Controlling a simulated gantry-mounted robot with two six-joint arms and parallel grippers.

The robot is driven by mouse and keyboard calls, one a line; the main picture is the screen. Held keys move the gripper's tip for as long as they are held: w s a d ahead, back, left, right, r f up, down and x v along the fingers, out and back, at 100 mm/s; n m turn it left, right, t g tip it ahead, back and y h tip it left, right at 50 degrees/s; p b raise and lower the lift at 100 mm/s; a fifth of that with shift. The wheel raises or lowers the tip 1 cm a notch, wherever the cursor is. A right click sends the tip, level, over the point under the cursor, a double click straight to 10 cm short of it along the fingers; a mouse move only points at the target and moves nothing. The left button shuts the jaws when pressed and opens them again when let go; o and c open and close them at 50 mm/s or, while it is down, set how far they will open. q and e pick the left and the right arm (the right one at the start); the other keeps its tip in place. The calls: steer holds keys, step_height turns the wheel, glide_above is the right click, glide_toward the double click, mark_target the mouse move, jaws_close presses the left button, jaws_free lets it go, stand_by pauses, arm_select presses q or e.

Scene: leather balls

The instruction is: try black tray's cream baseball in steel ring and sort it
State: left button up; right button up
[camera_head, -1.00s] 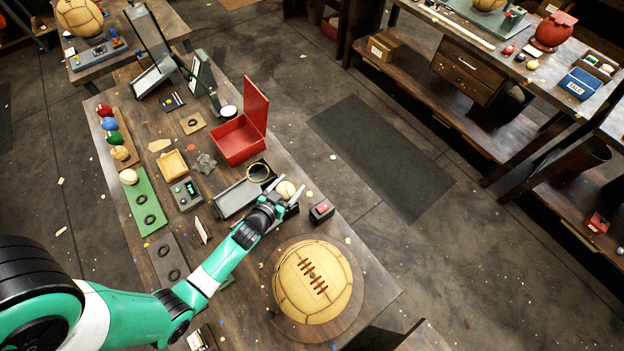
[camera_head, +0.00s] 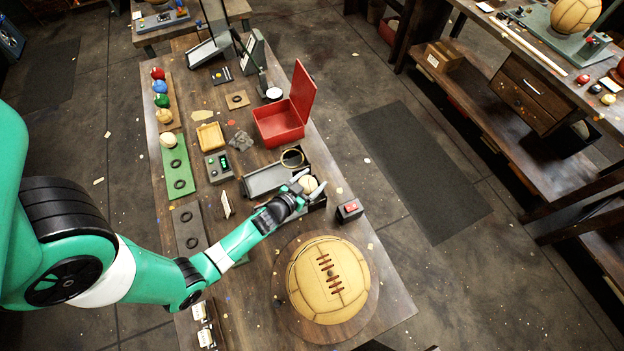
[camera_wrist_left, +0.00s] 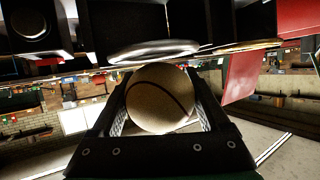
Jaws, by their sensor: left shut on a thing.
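My left gripper (camera_head: 304,192) is shut on a cream baseball (camera_head: 308,184). In the left wrist view the ball (camera_wrist_left: 160,98) sits between the two fingers, with a dark curved seam on it. The steel ring (camera_head: 292,157) stands just beyond the ball in the head view, at the end of a grey-black tray (camera_head: 262,182). In the left wrist view a pale ring-like rim (camera_wrist_left: 152,50) lies above the ball, seen nearly edge-on. The ball looks apart from the ring. My gripper hides part of the tray's near right end. My right gripper is not in view.
An open red box (camera_head: 279,124) stands behind the ring. A red-buttoned black box (camera_head: 349,210) is right of the gripper, and a large laced ball (camera_head: 328,280) is in front. A green strip (camera_head: 176,172) and grey strip (camera_head: 188,232) with dark rings lie at left.

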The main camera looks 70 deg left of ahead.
arm_select(q)
steer(key=shift+f, duration=0.55)
steer(key=shift+r, duration=0.1)
steer(key=o, duration=1.3)
steer(key=shift+o, duration=0.2)
step_height(320, 180, up, 9)
steer(key=p, duration=0.8)
